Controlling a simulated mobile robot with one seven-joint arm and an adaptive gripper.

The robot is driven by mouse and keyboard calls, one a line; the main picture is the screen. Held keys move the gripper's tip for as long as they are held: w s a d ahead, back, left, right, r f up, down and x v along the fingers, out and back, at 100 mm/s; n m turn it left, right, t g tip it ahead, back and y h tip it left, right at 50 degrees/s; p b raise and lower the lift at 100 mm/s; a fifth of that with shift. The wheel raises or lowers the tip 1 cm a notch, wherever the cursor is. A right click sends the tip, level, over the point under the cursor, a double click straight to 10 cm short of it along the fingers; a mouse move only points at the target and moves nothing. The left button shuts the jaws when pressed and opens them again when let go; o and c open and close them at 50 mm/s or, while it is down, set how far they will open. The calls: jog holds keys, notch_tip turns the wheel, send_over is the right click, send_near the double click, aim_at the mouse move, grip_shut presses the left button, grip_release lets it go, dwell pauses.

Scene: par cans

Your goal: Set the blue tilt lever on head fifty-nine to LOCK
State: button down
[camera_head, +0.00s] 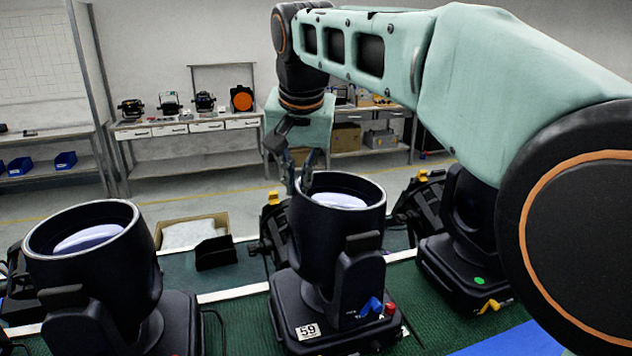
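Head fifty-nine (335,225) is a black moving-head light standing upright in the middle, with a white label reading 59 on its base. Its blue tilt lever (371,306) sits on the base's right side, beside a red knob (390,309). Small lettering near the lever is too small to read, so I cannot tell its setting. My gripper (299,185) points down at the far left side of the head's round rim, well above and away from the lever. Its two fingers show a gap with nothing between them. I cannot tell whether it touches the rim.
Another black head (95,260) stands at left, and one with a yellow lever (488,306) stands at right, partly behind my arm. An open cardboard box (222,222) and a small black bin (215,253) lie behind on the green bench top. Space before head fifty-nine looks clear.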

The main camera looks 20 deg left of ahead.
dwell(0.3)
jog(key=shift+s+a+f, duration=0.65)
jog(key=shift+a, duration=0.05)
jog(key=c, duration=2.1)
grip_release()
jog(key=shift+s+a, duration=0.1)
jog(key=shift+s, duration=0.05)
jog(key=shift+r, duration=0.1)
jog(key=v, duration=1.2)
